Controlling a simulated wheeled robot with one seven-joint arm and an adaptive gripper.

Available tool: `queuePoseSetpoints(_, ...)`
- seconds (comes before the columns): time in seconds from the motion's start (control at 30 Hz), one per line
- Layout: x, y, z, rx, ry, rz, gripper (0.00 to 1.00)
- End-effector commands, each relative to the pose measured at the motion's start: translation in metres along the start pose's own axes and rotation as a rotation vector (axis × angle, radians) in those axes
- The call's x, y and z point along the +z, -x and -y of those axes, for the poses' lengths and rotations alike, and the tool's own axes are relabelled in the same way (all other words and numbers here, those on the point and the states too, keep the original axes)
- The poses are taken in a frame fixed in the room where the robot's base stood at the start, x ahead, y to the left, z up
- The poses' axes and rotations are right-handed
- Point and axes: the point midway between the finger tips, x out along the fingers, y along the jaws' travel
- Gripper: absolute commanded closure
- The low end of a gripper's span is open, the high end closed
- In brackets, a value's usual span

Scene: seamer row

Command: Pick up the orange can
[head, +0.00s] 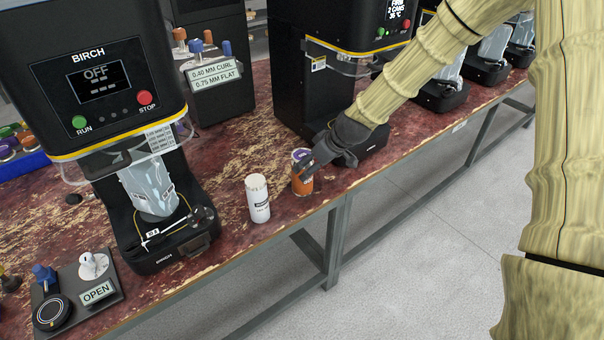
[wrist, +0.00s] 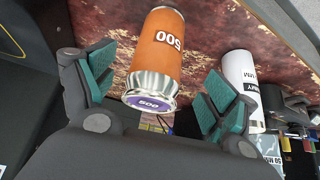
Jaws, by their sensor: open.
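The orange can (head: 302,184) stands on the worn red bench near its front edge, with a silver top and a purple lid label. In the wrist view the orange can (wrist: 160,55) shows "500" on its side and lid. My gripper (head: 308,172) is at the can, partly covering it in the head view. In the wrist view my gripper (wrist: 158,100) is open, its teal finger pads apart on either side of the can's top end. Whether a pad touches the can cannot be told.
A white can (head: 258,199) stands just left of the orange can, and the BIRCH machine (head: 92,75) is further left. Another black machine (head: 318,85) stands behind. The bench front edge (head: 250,243) is close, with open floor beyond.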

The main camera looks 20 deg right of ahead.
Motion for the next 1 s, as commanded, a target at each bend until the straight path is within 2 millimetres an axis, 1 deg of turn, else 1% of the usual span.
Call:
queuePoseSetpoints(0.03,0.0,-0.005,0.0,-0.001,-0.001,0.001,0.14)
queuePoseSetpoints(0.13,0.0,-0.012,0.0,0.0,-0.001,0.0,0.14)
queuePoseSetpoints(0.43,-0.002,-0.023,-0.001,0.001,0.0,0.0,0.14)
queuePoseSetpoints(0.8,-0.007,-0.057,-0.003,0.0,-0.001,0.0,0.14)
queuePoseSetpoints(1.0,-0.006,-0.067,-0.003,0.0,-0.001,-0.001,0.14)
